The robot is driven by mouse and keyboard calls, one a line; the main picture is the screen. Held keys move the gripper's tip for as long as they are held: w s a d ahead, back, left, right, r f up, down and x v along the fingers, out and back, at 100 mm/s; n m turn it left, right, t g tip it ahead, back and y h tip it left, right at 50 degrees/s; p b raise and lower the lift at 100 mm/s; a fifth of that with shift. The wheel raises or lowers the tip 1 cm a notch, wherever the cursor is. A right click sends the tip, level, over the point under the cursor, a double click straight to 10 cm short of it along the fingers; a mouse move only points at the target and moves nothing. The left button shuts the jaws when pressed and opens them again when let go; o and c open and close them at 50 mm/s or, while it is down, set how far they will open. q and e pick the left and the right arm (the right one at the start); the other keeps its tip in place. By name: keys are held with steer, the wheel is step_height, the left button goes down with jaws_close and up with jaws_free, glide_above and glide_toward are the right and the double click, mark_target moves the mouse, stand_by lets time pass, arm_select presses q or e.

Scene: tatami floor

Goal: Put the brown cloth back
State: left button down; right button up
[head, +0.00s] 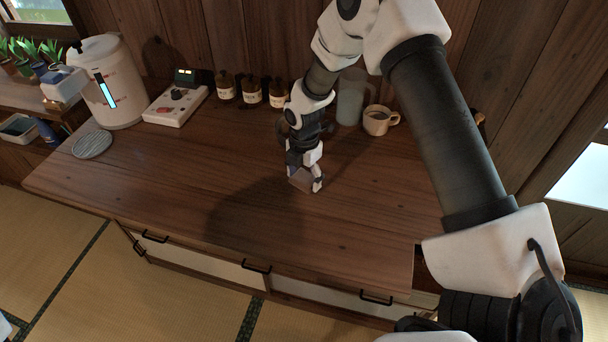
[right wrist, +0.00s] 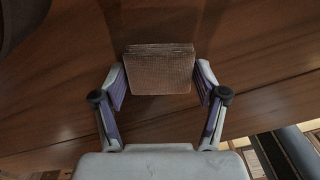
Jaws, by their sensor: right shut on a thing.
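The brown cloth (right wrist: 160,72) is a small folded square stack between the two fingers of my right gripper (right wrist: 160,88) in the right wrist view. In the head view the right gripper (head: 305,183) points down over the middle of the wooden counter, shut on the brown cloth (head: 299,180). The cloth is close to the counter top; I cannot tell whether it touches. My left gripper is not in view.
On the counter (head: 150,185) stand a white dispenser (head: 110,85), a control box (head: 176,105), several brown bottles (head: 251,90), a grey pitcher (head: 350,97) and a mug (head: 377,120). A grey round mat (head: 92,145) lies at the left. The counter's front half is clear.

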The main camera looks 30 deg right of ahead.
mark_target(304, 178)
steer(key=shift+f, duration=0.1)
steer(key=o, duration=1.1)
steer(key=shift+r, duration=0.25)
step_height(304, 178, up, 12)
steer(key=shift+f+b, duration=0.1)
steer(key=shift+b, duration=0.45)
